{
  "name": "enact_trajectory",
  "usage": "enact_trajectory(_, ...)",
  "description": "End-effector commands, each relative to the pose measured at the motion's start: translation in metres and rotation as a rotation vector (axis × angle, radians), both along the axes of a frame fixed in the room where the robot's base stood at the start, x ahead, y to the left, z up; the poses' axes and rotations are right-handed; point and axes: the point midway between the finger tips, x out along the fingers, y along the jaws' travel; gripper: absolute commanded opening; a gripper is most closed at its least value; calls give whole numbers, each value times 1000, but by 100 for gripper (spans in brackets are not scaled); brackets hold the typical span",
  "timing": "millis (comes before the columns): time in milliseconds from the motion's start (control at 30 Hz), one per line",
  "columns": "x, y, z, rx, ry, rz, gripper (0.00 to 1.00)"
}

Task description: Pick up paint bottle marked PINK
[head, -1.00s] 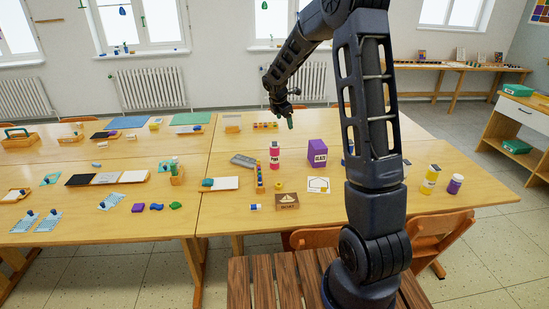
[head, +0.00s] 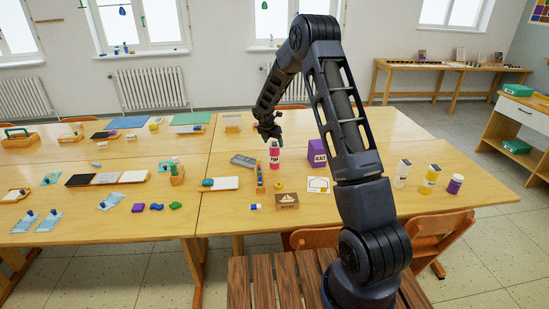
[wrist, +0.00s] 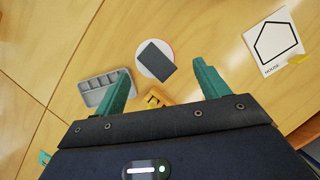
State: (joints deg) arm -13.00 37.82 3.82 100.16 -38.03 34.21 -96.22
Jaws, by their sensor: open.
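The paint bottle marked PINK (head: 274,158) stands upright on the table in the head view, pink with a pale label. My gripper (head: 273,139) is right above its top. In the wrist view, a round white top with a pinkish edge and a dark rectangular cap (wrist: 157,61) appears to be this bottle from above. It lies between and a little beyond the two teal fingers of my gripper (wrist: 161,72), which are spread apart and empty. The gap between fingertips and bottle is hard to judge.
A purple box (head: 317,153) stands right of the bottle. A grey compartment tray (head: 243,160) lies left, and a narrow yellow rack (head: 260,178) in front. A house card (head: 318,185) lies front right. White (head: 402,174), yellow (head: 430,180) and purple (head: 455,184) containers stand farther right.

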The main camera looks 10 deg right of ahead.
Motion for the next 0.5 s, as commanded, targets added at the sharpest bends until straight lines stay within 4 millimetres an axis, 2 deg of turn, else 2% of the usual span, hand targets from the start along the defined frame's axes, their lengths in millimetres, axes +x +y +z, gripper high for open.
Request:
enact_trajectory(267, 6, -3, -17, 0, 0, 0, 74)
enact_trajectory(500, 18, -8, -46, 0, 1, -1, 74)
